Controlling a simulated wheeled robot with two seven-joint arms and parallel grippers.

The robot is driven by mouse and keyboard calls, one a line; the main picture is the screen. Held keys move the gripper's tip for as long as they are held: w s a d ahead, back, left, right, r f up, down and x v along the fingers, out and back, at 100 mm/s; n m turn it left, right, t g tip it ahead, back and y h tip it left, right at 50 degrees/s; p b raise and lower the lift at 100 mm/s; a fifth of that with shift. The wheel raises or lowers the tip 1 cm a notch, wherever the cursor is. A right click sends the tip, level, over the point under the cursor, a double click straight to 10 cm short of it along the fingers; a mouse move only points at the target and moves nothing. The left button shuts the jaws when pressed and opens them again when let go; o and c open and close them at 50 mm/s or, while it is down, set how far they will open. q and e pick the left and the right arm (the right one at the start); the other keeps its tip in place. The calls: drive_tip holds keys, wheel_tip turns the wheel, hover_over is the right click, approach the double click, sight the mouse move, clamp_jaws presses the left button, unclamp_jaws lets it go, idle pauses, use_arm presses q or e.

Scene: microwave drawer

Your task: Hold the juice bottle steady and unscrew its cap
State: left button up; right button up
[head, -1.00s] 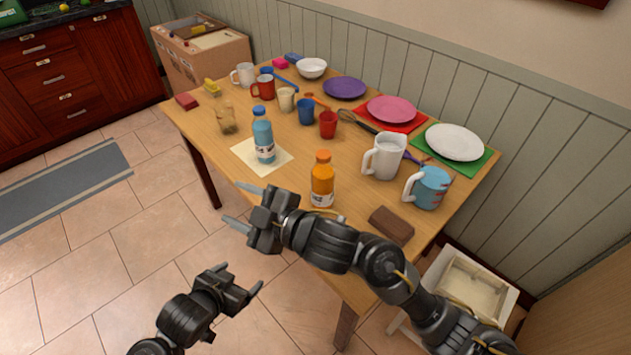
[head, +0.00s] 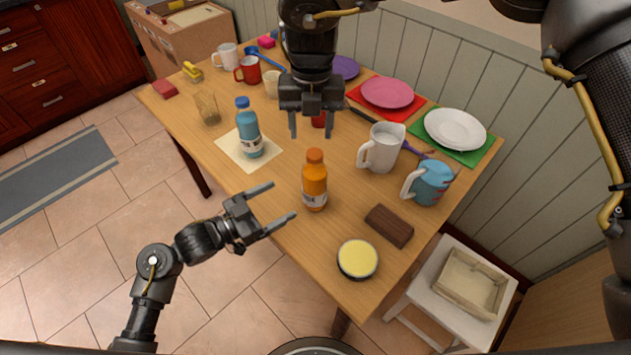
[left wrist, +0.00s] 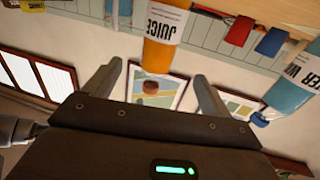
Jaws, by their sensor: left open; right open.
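The juice bottle (head: 315,190) is orange, with a white label and an orange cap (head: 315,156). It stands upright near the table's front edge, and the cap is on. In the left wrist view the bottle (left wrist: 165,30) appears upside down, ahead of the fingers and roughly between them. My left gripper (head: 284,200) is open and empty, just left of the bottle, with its fingers pointing at it. My right gripper (head: 311,147) is open and empty, pointing down; in the head view its fingertips are just above the cap. I cannot tell its exact height.
A blue bottle (head: 249,135) stands on a pale mat (head: 232,153) to the left. A brown block (head: 389,226), a yellow-topped round tub (head: 357,259), a white pitcher (head: 381,147) and a blue mug (head: 428,183) are to the right. Mugs and plates fill the back.

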sight(304, 186)
drive_tip(key=shift+w+d+r, duration=0.35)
drive_tip(key=shift+d+r, duration=0.05)
drive_tip(key=shift+r, duration=0.15)
use_arm(q)
drive_tip(key=x, duration=1.1)
drive_tip(key=shift+r, duration=0.15)
drive_tip(key=shift+c, duration=0.3)
